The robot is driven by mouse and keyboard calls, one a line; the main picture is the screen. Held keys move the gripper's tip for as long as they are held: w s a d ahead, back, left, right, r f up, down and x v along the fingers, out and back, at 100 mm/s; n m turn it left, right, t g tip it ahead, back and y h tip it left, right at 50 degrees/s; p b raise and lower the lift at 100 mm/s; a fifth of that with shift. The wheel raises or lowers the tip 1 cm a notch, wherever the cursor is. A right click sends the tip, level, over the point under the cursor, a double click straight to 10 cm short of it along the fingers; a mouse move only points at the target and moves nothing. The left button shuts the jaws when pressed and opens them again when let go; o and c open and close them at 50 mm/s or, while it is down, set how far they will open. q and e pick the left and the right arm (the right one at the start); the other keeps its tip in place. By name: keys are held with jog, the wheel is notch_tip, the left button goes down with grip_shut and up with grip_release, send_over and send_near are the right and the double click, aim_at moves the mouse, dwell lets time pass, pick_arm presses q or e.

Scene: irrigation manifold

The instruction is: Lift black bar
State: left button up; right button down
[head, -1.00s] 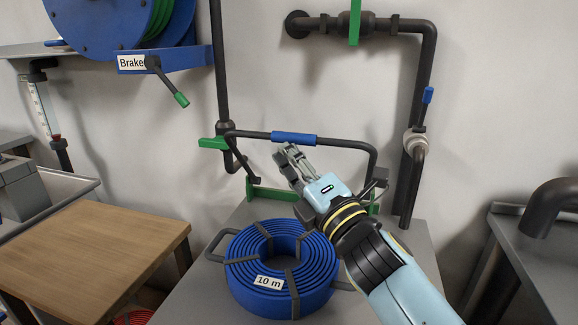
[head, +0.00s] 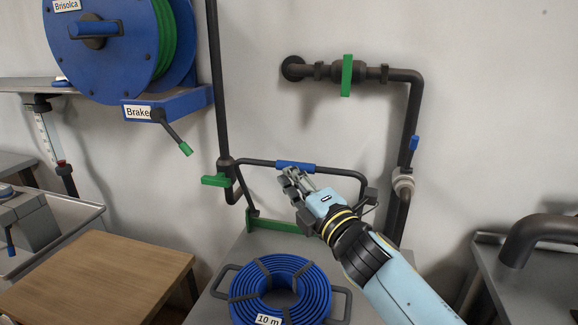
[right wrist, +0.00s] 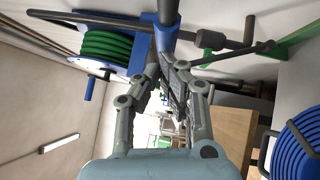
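The black bar (head: 344,172) is a bent handle with a blue sleeve (head: 296,165) on its top stretch, above a green bracket (head: 279,226) on the grey bench. In the right wrist view the blue sleeve (right wrist: 166,38) shows just beyond the fingers. My right gripper (head: 292,179) is just below and in front of the sleeve in the head view. Its fingers look apart in the right wrist view (right wrist: 168,72), with a gap between them. I cannot tell whether they touch the bar. The bar's right lower end is partly hidden by my right arm. My left gripper is not in view.
A blue hose coil (head: 255,287) lies on the bench below my right arm. A blue reel (head: 105,45) with a brake lever (head: 170,130) is at upper left. Dark pipework with a green valve handle (head: 347,75) runs along the wall. A wooden table (head: 100,285) stands at lower left.

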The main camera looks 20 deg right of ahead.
jog(key=shift+m+g+h, duration=0.3)
jog(key=shift+m+g, duration=0.3)
jog(key=shift+m, duration=0.1)
jog(key=w+d+r+p, duration=0.1)
jog(key=w+p, duration=0.1)
jog(key=w+d+r+p, duration=0.1)
jog(key=w+r+p, duration=0.1)
jog(key=p, duration=0.1)
jog(key=shift+d, duration=0.35)
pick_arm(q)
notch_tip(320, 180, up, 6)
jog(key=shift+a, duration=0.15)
pick_arm(e)
jog(key=w+d+r, duration=0.1)
jog(key=w+d, duration=0.3)
jog(key=w, duration=0.2)
jog(key=shift+w+d+r, duration=0.15)
jog(key=shift+d+r, duration=0.1)
jog(key=shift+r, duration=0.15)
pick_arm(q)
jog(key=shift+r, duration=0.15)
pick_arm(e)
jog(key=shift+w, duration=0.1)
